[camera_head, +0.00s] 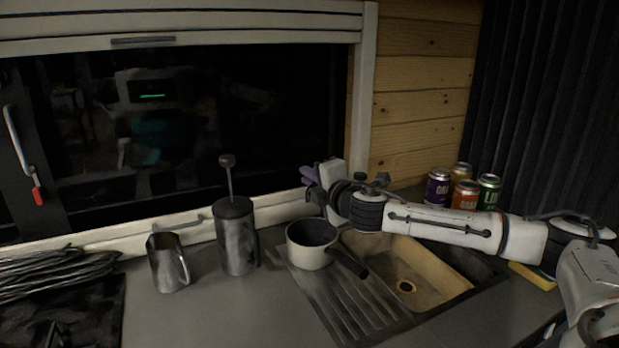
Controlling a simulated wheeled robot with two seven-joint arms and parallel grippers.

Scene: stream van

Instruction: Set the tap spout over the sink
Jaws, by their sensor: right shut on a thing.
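The sink (425,268) is a tan basin with a dark drain, set in the counter right of the middle. My right arm comes in from the right across the sink's back edge. My right gripper (312,180) is behind the sink's left end, near the window sill, with its purple fingers pointing left. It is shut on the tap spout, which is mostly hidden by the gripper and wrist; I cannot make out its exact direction. My left gripper is not in view.
A saucepan (310,246) stands at the drainboard's (350,305) back end, its handle toward the sink. A French press (236,238) and a metal jug (167,262) stand left of it. Several cans (437,188) stand behind my right arm. The front counter is clear.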

